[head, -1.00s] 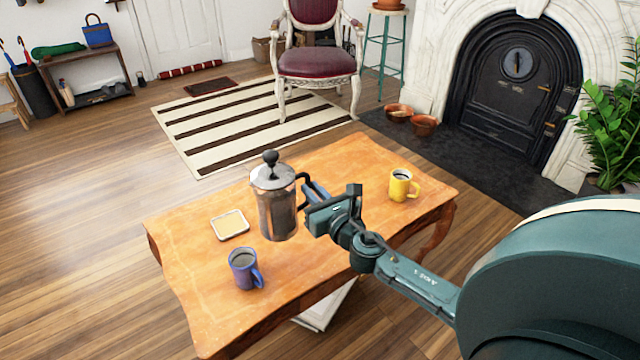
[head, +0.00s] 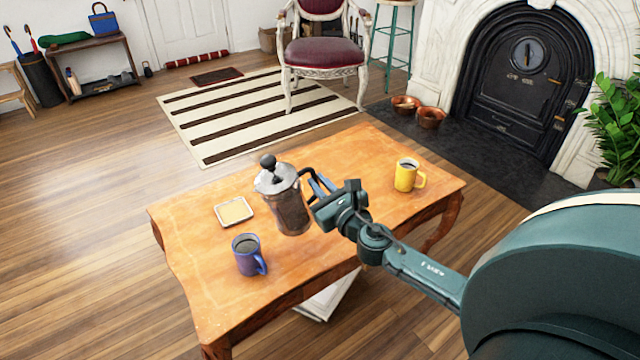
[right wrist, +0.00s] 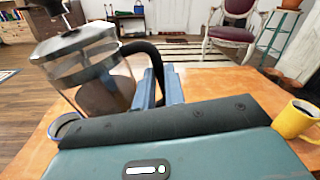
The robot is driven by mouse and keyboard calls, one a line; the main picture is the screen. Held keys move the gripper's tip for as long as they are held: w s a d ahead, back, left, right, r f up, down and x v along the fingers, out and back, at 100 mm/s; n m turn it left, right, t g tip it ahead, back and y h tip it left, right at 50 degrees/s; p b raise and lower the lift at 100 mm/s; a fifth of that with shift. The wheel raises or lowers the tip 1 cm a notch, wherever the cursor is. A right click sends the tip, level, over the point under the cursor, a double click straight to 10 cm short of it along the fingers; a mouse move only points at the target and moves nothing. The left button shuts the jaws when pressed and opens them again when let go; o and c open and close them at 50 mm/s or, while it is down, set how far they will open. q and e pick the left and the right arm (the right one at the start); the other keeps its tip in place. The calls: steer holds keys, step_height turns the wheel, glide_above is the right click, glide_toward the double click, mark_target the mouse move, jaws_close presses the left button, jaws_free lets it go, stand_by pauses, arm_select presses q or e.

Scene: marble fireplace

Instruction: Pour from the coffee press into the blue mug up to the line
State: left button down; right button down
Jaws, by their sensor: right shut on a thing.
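The coffee press (head: 287,203) has a metal lid, a black knob and a dark handle, with dark contents in its body. My right gripper (head: 316,187) is shut on its handle and holds it tilted, with the top leaning left; the tilt also shows in the right wrist view (right wrist: 97,75). The blue mug (head: 247,258) stands upright on the table, left of and nearer than the press, with dark liquid in it. The press is apart from the mug and no stream shows. I cannot make out the line. My left gripper is not in view.
The wooden table (head: 350,155) also holds a small square coaster or dish (head: 234,212) left of the press and a yellow mug (head: 406,177) at the right. A chair (head: 322,52) and striped rug (head: 230,108) are behind. The table's front left is clear.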

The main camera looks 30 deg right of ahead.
mark_target(304, 196)
steer(key=shift+w+n, duration=0.1)
steer(key=shift+n, duration=0.5)
steer(key=n, duration=0.1)
steer(key=a+f+n, duration=0.1)
steer(key=a+f+n+b, duration=0.1)
steer(key=shift+a+f+n, duration=0.1)
steer(key=shift+f+n, duration=0.15)
steer(key=shift+n, duration=0.05)
steer(key=shift+w+a+r+n+p, duration=0.1)
steer(key=shift+a+r+n+p, duration=0.35)
steer(key=shift+p, duration=0.3)
steer(key=shift+a+r+n+p, duration=0.5)
steer(key=shift+n+p, duration=0.25)
steer(key=shift+p, duration=0.4)
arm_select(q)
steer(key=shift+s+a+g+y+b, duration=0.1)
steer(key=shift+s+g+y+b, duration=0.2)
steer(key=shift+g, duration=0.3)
arm_select(e)
steer(key=shift+f, duration=0.45)
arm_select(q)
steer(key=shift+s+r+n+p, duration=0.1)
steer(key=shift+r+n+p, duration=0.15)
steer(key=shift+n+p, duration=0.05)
arm_select(e)
steer(key=shift+a+r, duration=0.1)
steer(key=shift+r, duration=0.05)
